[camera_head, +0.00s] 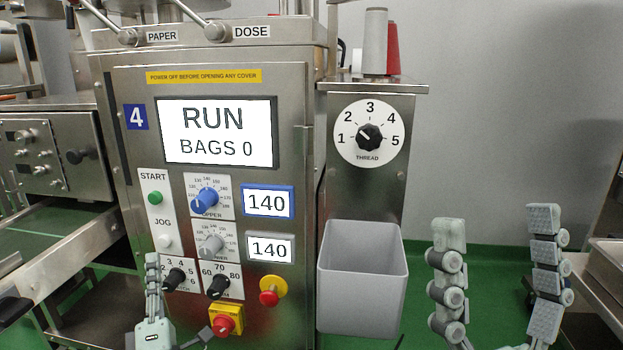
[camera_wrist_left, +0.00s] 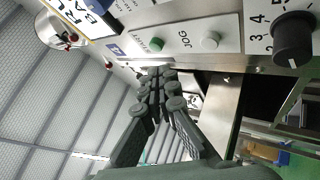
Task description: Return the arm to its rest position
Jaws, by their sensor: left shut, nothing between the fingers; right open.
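My left gripper (camera_head: 154,285) is low at the left in the head view, in front of the lower left of the machine's panel. It is shut and empty. In the left wrist view its closed fingers (camera_wrist_left: 160,90) point toward the panel, near the green START button (camera_wrist_left: 157,44) and the white JOG button (camera_wrist_left: 210,41). I cannot tell for sure whether they touch anything. My right gripper (camera_head: 497,265) is at the lower right of the head view. Its two fingers stand wide apart, open and empty, in front of the green floor.
The machine's screen (camera_head: 217,132) reads RUN, BAGS 0. Dials, a red-and-yellow switch (camera_head: 226,320) and a red knob (camera_head: 270,291) crowd the panel. A grey bin (camera_head: 360,279) hangs below the THREAD dial (camera_head: 369,138). A conveyor (camera_head: 60,240) lies at left. Floor between bin and right gripper is clear.

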